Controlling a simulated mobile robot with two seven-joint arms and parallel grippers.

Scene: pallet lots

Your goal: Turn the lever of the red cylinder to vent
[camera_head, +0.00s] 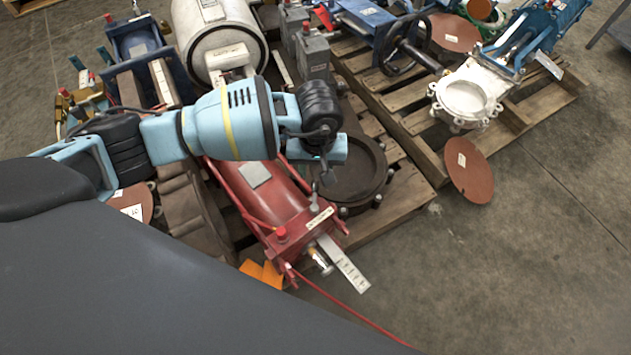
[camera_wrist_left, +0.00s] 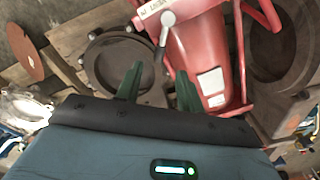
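The red cylinder (camera_head: 284,207) lies on a wooden pallet, its near end block carrying a white label, a red button and a small grey lever (camera_head: 316,196). In the left wrist view the red cylinder (camera_wrist_left: 202,50) fills the upper middle, and the lever (camera_wrist_left: 165,30) with its round grey knob stands beside the labelled block. My left gripper (camera_head: 327,178) points down just above the lever. In the left wrist view its two green fingers (camera_wrist_left: 158,88) are spread apart with nothing between them, and the lever is ahead of the tips, apart from them. My right gripper is not in view.
A round dark flange (camera_head: 357,165) lies right beside the cylinder. A white valve (camera_head: 467,97) and blue actuator sit on the right pallet (camera_head: 540,100). A rust disc (camera_head: 469,170) leans on its edge. A white tag (camera_head: 344,264) hangs near the front. Floor at lower right is clear.

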